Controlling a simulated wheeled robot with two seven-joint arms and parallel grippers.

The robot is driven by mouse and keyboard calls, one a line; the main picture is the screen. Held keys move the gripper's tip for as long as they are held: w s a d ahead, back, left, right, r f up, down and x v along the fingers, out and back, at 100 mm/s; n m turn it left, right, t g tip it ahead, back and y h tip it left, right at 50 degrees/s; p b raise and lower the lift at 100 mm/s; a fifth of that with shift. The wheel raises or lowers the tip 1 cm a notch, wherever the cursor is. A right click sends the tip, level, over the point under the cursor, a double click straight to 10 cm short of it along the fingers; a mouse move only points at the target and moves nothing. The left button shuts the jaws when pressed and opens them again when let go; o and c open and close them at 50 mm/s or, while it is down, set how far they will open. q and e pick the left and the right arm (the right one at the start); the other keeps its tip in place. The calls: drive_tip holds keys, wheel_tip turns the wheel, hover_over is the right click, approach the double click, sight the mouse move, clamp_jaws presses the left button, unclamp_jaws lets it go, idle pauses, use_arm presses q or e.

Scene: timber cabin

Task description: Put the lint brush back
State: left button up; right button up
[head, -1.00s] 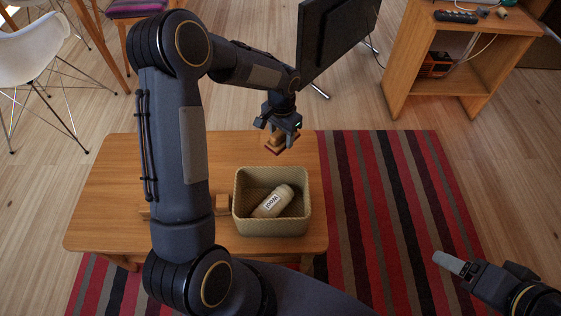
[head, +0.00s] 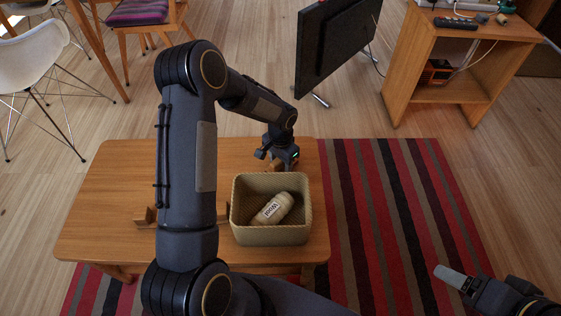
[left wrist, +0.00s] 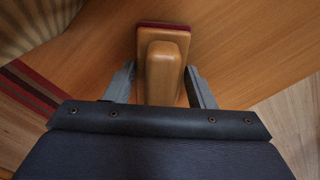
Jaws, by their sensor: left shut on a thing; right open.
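My left gripper (head: 274,157) is shut on the lint brush (head: 275,166), just behind the basket. In the left wrist view, the lint brush (left wrist: 161,68) has a rounded light-wood handle and a flat wooden head with a dark red edge. It lies between the two grey fingers. In the head view the basket rim and gripper hide most of it, and I cannot tell whether it touches the table. My right gripper (head: 451,277) is at the lower right, away from the table, open and empty.
The woven basket (head: 270,236) stands on the wooden table (head: 110,190) and holds a pale bottle (head: 273,208) marked "Wool". A wooden piece (head: 143,216) sits left, partly hidden by my arm. A striped rug (head: 390,220) lies right. Bare tabletop shows at left.

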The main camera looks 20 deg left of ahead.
use_arm(q)
drive_tip(key=shift+f, duration=0.15)
drive_tip(key=o, duration=0.9)
